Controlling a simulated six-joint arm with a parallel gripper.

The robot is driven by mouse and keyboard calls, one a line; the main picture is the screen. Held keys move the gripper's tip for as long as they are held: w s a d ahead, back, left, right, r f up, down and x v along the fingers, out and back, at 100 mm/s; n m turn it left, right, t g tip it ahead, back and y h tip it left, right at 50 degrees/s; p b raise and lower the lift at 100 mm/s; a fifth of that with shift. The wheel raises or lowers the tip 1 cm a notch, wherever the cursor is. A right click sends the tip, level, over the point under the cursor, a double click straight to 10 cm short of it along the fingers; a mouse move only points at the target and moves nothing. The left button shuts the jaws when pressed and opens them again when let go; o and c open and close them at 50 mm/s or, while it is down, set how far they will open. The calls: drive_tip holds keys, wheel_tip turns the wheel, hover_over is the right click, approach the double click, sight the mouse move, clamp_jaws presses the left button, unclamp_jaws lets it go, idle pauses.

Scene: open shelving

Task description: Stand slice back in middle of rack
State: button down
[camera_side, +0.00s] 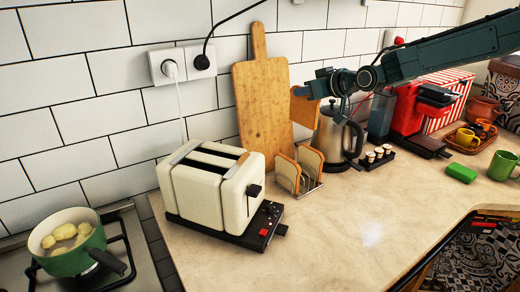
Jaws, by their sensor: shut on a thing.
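My gripper (322,88) is shut on a slice of toast (303,107) and holds it in the air, above and a little to the right of the rack. The slice is upright, in front of the tiled wall and beside the wooden board. The metal toast rack (314,187) stands on the counter to the right of the toaster. One slice (287,173) stands at its left end and another slice (310,159) farther right and back. The rack's middle shows a gap between these two slices.
A cream toaster (212,190) stands close left of the rack. A wooden board (262,95) leans on the wall behind. The counter in front is clear.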

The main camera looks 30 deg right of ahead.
wheel_tip(320, 180, down, 16)
drive_tip(key=shift+r, duration=0.15)
idle(0.3)
drive_tip(key=shift+f, duration=2.1)
drive_tip(key=shift+f, duration=0.1)
drive_tip(key=c, duration=1.5)
unclamp_jaws()
drive_tip(key=shift+s, duration=0.1)
drive_tip(key=shift+v, duration=5.95)
drive_tip(key=shift+a+r, duration=0.1)
drive_tip(key=shift+r, duration=0.2)
